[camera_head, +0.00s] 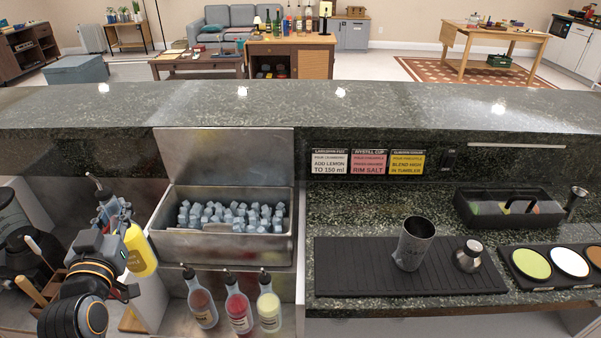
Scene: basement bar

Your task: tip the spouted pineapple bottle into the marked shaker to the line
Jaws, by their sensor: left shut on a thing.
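My left gripper (121,215) is shut on a bottle of yellow liquid (141,254), at the left above the steel well. The bottle leans, with its dark spout toward the upper left and its yellow base toward the lower right. The gripper hides part of its middle, and no label can be read on it. A metal shaker tin (413,243) stands open and upright on the black bar mat, well to the right of the bottle. Faint marks show on its side, too small to read. My right gripper is not in view.
The black mat (340,266) also holds a small metal shaker top (467,257). A garnish tray (480,205) and rimming dishes (530,263) are at right.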

